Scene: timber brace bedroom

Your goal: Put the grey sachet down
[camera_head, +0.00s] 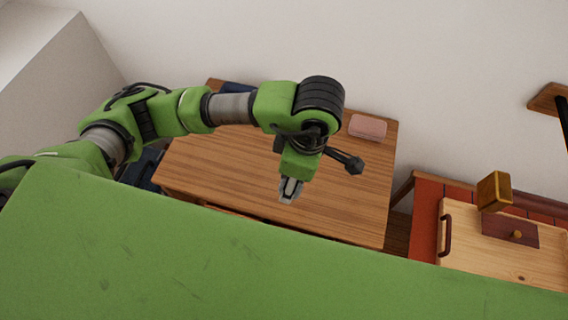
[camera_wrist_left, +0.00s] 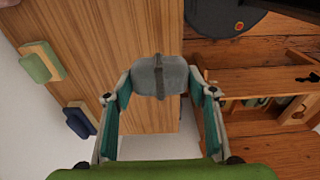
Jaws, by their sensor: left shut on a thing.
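My left gripper (camera_head: 290,191) hangs over the wooden desk (camera_head: 230,165) in the head view, pointing down. In the left wrist view, its two fingers (camera_wrist_left: 160,88) are shut on the grey sachet (camera_wrist_left: 173,76). The sachet is light grey with a darker band across its middle. It is seen against the desk top near the desk's edge; I cannot tell its exact height above the wood. In the head view, the sachet is too small to make out clearly at the fingertips. My right gripper is not in view.
A pink block (camera_head: 367,127) lies at the desk's back right. A dark blue item (camera_head: 238,88) sits at the back left, partly behind my arm. Right of the desk are a wooden tray (camera_head: 460,215), a yellow block (camera_head: 494,191) and a brown box (camera_head: 510,230). The desk's middle looks clear.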

